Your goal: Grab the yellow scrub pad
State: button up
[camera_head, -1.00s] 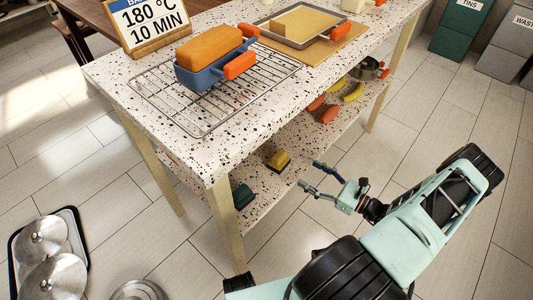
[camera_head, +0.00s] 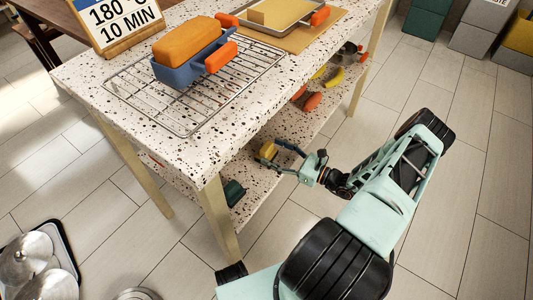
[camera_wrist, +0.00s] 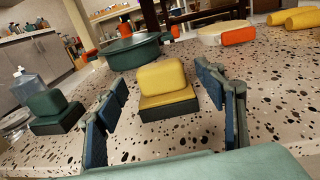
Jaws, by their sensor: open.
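The yellow scrub pad (camera_wrist: 164,79) is a yellow block on a dark base, standing on the speckled lower shelf. In the wrist view it is in the middle, between and just beyond my open fingers. In the head view the pad (camera_head: 267,151) is at the shelf, partly covered by a fingertip. My gripper (camera_head: 271,156) reaches in from the right at shelf height, open and empty. In the wrist view my gripper (camera_wrist: 160,115) has one blue-padded finger on each side of the pad. I cannot tell whether either touches it.
A green scrub pad (camera_wrist: 55,111) stands left on the shelf, with a green pot (camera_wrist: 132,52) behind. A cream pan with an orange handle (camera_wrist: 238,36) is back right. The tabletop (camera_head: 130,120) overhangs the shelf and carries a rack with a blue loaf pan (camera_head: 195,68).

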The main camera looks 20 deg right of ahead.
aim_at(270, 151)
jog(key=x, duration=0.3)
jog(key=shift+w+a+f, duration=0.1)
jog(key=shift+w, duration=0.05)
jog(key=c, duration=1.3)
jog(key=shift+o, duration=0.2)
